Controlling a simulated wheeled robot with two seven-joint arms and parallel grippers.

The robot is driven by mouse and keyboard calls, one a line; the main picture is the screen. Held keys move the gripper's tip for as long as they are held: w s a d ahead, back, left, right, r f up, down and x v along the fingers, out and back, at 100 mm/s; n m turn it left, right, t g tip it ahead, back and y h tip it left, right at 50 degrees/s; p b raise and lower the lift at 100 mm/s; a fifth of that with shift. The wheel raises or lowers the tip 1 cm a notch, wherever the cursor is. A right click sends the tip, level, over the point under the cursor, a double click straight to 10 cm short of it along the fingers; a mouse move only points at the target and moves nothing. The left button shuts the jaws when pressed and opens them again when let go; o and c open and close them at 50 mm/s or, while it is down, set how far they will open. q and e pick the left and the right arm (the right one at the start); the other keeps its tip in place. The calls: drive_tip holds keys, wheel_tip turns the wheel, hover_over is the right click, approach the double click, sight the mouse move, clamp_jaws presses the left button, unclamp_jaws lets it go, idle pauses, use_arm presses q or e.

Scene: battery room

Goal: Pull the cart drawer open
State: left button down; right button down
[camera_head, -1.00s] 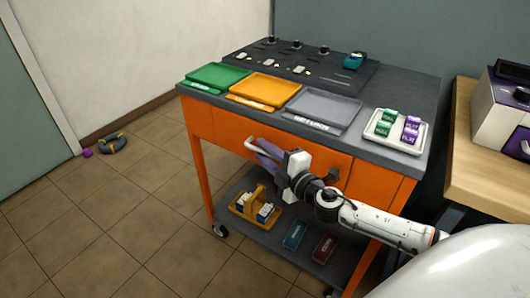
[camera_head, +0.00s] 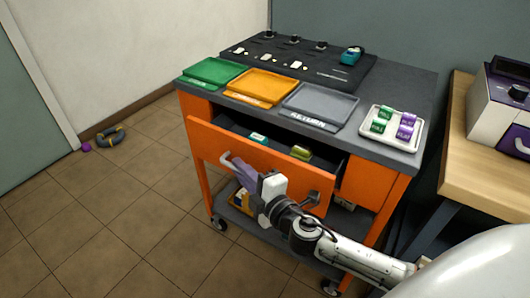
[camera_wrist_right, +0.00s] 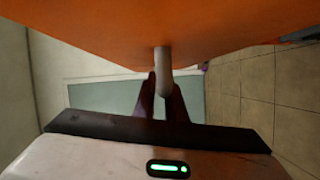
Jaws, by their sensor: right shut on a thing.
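The orange cart drawer (camera_head: 262,160) is pulled part way out of the cart (camera_head: 395,165) in the head view. Inside it I see a teal and white item (camera_head: 258,138) and a green and yellow item (camera_head: 301,152). My right gripper (camera_head: 240,170) is shut on the drawer's pale handle (camera_head: 227,160) at the front. In the right wrist view the handle (camera_wrist_right: 162,70) sits between the two dark fingers, below the orange drawer front. My left gripper is not in view.
Green (camera_head: 212,72), yellow (camera_head: 261,86) and grey (camera_head: 319,104) trays and a white tray (camera_head: 391,145) of labelled items stand on the cart top. A wooden table (camera_head: 480,155) with a purple device is at right. The floor at left is mostly clear.

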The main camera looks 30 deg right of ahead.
use_arm(q)
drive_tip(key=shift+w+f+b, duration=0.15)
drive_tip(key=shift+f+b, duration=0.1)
drive_tip(key=shift+b, duration=0.5)
use_arm(e)
drive_tip(key=s+a, duration=0.3)
drive_tip(key=a, duration=0.3)
drive_tip(key=s+a, duration=0.3)
drive_tip(key=a, duration=0.4)
drive_tip(key=shift+s, duration=0.35)
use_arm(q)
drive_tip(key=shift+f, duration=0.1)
use_arm(e)
drive_tip(key=c, duration=1.8)
unclamp_jaws()
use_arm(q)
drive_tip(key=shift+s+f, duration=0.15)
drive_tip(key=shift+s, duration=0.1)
